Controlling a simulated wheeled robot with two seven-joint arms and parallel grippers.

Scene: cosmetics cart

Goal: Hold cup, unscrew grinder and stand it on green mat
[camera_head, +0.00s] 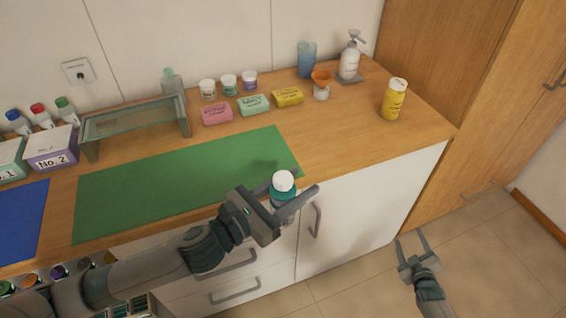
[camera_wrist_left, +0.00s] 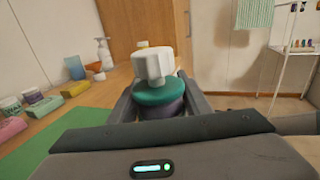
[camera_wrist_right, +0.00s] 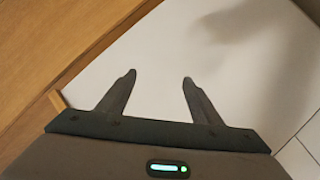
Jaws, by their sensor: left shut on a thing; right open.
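My left gripper (camera_head: 293,188) is shut on a cup (camera_head: 283,199) with a teal upper part, held in the air just past the mat's right front edge. In the left wrist view the cup (camera_wrist_left: 160,108) has a dark body between my fingers, under a teal disc. A white faceted piece, seemingly the grinder (camera_head: 283,181), sits upright on top; it also shows in the left wrist view (camera_wrist_left: 153,66). The green mat (camera_head: 180,185) lies bare on the counter. My right gripper (camera_head: 411,246) is open and empty at the lower right, off the counter; its fingers also show spread (camera_wrist_right: 158,90).
Pink, mint and yellow soap boxes (camera_head: 287,97) and small jars (camera_head: 229,84) stand behind the mat. A glass shelf (camera_head: 135,122) stands at its back left. A yellow bottle (camera_head: 394,99) and pump bottle (camera_head: 350,58) are at the right. A blue mat (camera_head: 22,215) lies left.

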